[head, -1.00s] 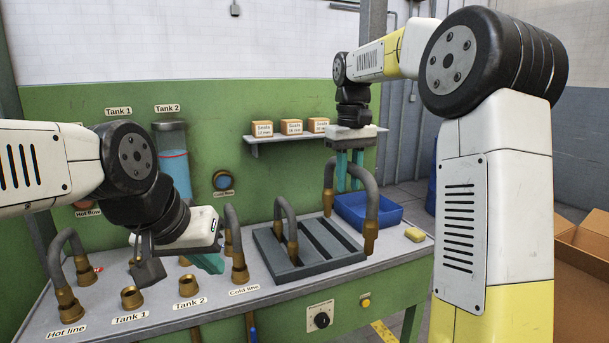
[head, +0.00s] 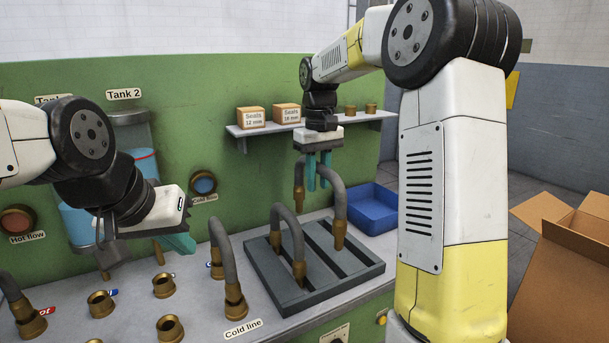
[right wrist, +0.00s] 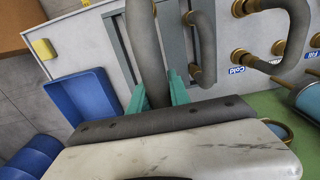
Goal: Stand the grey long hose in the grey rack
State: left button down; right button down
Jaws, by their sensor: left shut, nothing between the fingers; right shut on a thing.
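The grey long hose (head: 332,178) is an arch with brass ends. My right gripper (head: 318,184) is shut on it near its top, and the hose also shows between the fingers in the right wrist view (right wrist: 150,60). One end hangs at the back edge of the grey rack (head: 325,297), the other overlaps the rack's right part. I cannot tell whether either end touches the rack. Another grey hose (head: 284,212) stands in the rack's left part. My left gripper (head: 180,243) is shut and empty, left of the rack above the bench.
A blue tray (head: 372,208) lies right of the rack. A grey hose (head: 222,252) stands at the Cold line, with several brass fittings (head: 101,303) farther left. A shelf (head: 290,128) with boxes is on the wall behind. A yellow block (right wrist: 43,48) is near the bench edge.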

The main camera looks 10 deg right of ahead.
aim_at(329, 172)
jog(key=shift+f, duration=2.7)
jog(key=shift+s+f, duration=0.1)
jog(key=shift+f, duration=1.95)
jog(key=c, duration=1.1)
grip_release()
jog(key=shift+c, duration=0.2)
jog(key=shift+m+t+y, duration=0.3)
jog(key=shift+t, duration=0.3)
jog(key=s+r, duration=0.1)
jog(key=r, duration=0.2)
jog(key=s+d+r, duration=0.1)
jog(key=s+r, duration=0.1)
jog(key=r, duration=0.2)
jog(key=s+r, duration=0.2)
jog(key=r, duration=0.2)
jog(key=shift+d, duration=0.15)
jog(key=s+d+f+m+t+y, duration=0.1)
jog(key=s+m+t, duration=0.2)
jog(key=s, duration=1.6)
jog(key=shift+d+t+y, duration=0.2)
jog(key=shift+t+y, duration=0.1)
jog(key=shift+t, duration=0.7)
